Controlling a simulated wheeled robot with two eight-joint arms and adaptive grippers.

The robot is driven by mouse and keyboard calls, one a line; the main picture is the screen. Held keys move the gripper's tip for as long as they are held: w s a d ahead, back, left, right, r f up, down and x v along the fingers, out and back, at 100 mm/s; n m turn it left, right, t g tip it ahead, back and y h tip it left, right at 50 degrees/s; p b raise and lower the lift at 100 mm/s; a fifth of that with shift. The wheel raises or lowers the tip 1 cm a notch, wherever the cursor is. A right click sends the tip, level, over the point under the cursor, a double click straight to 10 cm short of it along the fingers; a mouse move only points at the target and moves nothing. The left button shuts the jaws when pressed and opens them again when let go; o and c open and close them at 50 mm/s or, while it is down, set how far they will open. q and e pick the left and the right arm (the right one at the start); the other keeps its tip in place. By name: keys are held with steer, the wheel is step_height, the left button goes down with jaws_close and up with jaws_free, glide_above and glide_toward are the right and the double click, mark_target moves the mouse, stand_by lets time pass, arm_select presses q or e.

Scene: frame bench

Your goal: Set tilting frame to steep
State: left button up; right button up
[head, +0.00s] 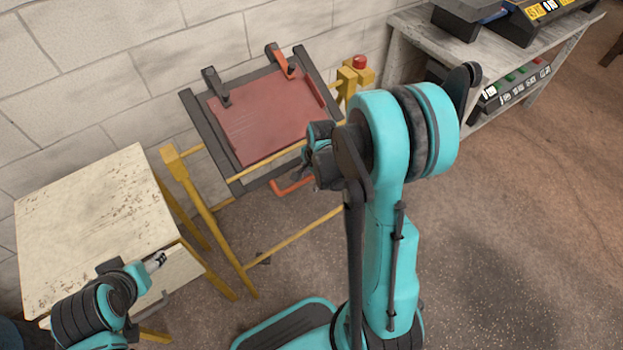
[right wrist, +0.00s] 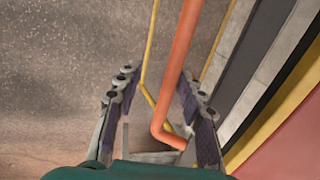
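The tilting frame has a red panel (head: 262,118) between dark rails (head: 206,132) on a yellow stand (head: 207,217). The panel leans back toward the wall. An orange handle (head: 291,188) sticks out at its lower front edge. My right gripper (head: 314,165) is beside this handle, partly hidden by my own arm. In the right wrist view the fingers are apart and the orange bar (right wrist: 180,65) runs between them, its bend near the palm; contact with the fingers is unclear. My left gripper (head: 156,262) is over the front of the pale cabinet, far from the frame.
The pale worn cabinet (head: 90,215) stands left of the frame. A red button on a yellow box (head: 359,63) is at the frame's upper right. A grey bench (head: 412,35) with equipment stands at the back right. The floor on the right is open.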

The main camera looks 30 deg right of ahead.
steer(key=shift+r, duration=0.1)
step_height(320, 180, up, 12)
steer(key=s, duration=0.2)
steer(key=shift+f, duration=0.2)
stand_by(0.3)
stand_by(0.3)
